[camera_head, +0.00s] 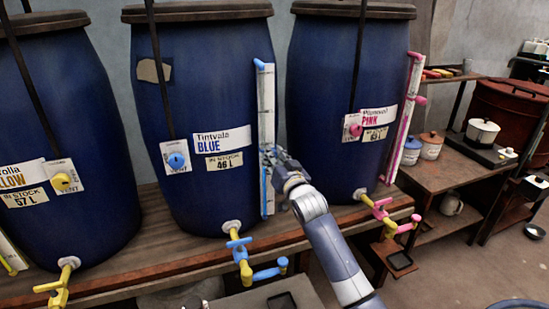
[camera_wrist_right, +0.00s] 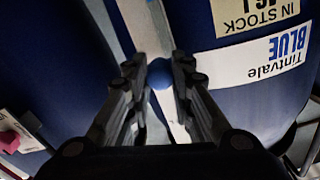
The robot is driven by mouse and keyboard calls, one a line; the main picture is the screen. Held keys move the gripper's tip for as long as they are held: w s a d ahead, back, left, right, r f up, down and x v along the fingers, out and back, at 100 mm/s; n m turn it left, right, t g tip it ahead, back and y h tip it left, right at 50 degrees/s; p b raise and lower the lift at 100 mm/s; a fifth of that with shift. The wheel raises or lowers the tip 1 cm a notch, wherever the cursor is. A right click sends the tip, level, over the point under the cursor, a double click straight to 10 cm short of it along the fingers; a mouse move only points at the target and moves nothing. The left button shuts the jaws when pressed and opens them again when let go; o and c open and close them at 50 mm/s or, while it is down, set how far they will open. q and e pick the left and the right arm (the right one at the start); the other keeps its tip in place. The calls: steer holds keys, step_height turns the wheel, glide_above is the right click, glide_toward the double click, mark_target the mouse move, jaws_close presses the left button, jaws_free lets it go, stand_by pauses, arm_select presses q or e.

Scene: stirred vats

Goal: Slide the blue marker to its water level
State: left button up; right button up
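The blue vat (camera_head: 200,105) stands in the middle of the head view, labelled Tintvale BLUE, 46 L. Its upright white level gauge (camera_head: 266,100) runs down its right side, with a blue fitting at the top. My right gripper (camera_head: 270,158) is at the gauge, a little below mid-height. In the right wrist view the blue marker (camera_wrist_right: 160,74) shows as a round knob between the fingertips of my right gripper (camera_wrist_right: 160,70); both fingers appear to touch it. In the head view the gripper mostly hides the marker. The water level cannot be made out. My left gripper is not in view.
A yellow-labelled vat (camera_head: 60,120) stands left and a pink-labelled vat (camera_head: 335,100) right, with a pink-fitted gauge (camera_head: 405,115). Taps, including the blue-handled one (camera_head: 240,250), jut over the wooden bench's front edge (camera_head: 170,265). A side table (camera_head: 440,170) holds jars and a pot.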

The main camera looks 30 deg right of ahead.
step_height(320, 180, down, 7)
steer(key=b, duration=0.3)
steer(key=shift+f, duration=0.1)
jaws_close()
steer(key=o, duration=0.9)
jaws_free()
steer(key=shift+s, duration=0.1)
steer(key=v, duration=1.2)
